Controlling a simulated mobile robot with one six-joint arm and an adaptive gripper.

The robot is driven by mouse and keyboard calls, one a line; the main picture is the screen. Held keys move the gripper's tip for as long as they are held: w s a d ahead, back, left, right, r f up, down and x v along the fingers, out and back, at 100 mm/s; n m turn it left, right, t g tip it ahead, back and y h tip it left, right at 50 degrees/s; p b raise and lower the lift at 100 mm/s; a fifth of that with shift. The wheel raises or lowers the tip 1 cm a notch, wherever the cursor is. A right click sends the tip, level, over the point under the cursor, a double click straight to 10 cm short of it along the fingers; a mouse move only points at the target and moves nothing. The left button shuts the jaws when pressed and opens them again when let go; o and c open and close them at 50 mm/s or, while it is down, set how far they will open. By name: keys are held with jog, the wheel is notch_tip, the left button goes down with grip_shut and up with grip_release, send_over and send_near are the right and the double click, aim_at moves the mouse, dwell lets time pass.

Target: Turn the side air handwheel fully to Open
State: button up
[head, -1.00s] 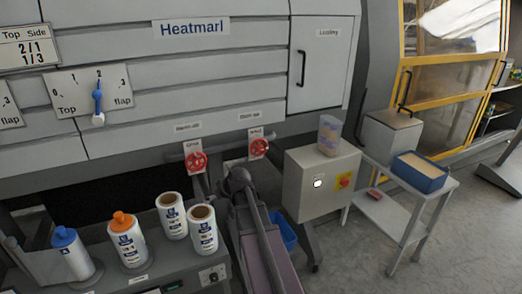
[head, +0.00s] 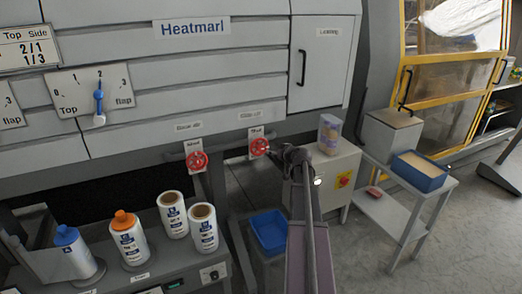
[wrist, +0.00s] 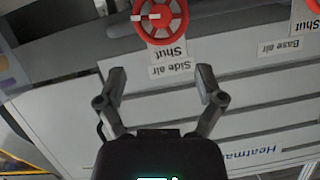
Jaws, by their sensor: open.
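The side air handwheel (head: 259,147) is red and is the right one of two on the machine front. In the wrist view it (wrist: 160,18) shows upside down at the top edge, partly cut off, with a white mark on its left side. A plate by it reads "Shut", and its label (wrist: 171,69) reads "Side air". My gripper (wrist: 161,72) is open and empty, its fingers spread below the wheel in the wrist view and not around it. In the head view my gripper (head: 274,152) is just right of the wheel, partly hidden by my arm.
The base air handwheel (head: 197,161) is to the left. A grey control box (head: 335,175) with a clear container (head: 329,134) on it stands close right of my arm. Bottles and rolls stand on the bench (head: 150,268) at left. A blue bin (head: 270,230) is below.

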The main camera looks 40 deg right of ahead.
aim_at(261, 148)
jog(key=shift+w, duration=0.15)
jog(key=b+x, duration=0.5)
jog(key=x, duration=0.8)
jog(key=shift+w+f, duration=0.15)
jog(key=shift+w, duration=0.05)
jog(key=c, duration=1.1)
jog(key=shift+s+a, duration=0.1)
jog(key=shift+a, duration=0.25)
jog(key=shift+c, duration=0.2)
jog(key=shift+d, duration=0.35)
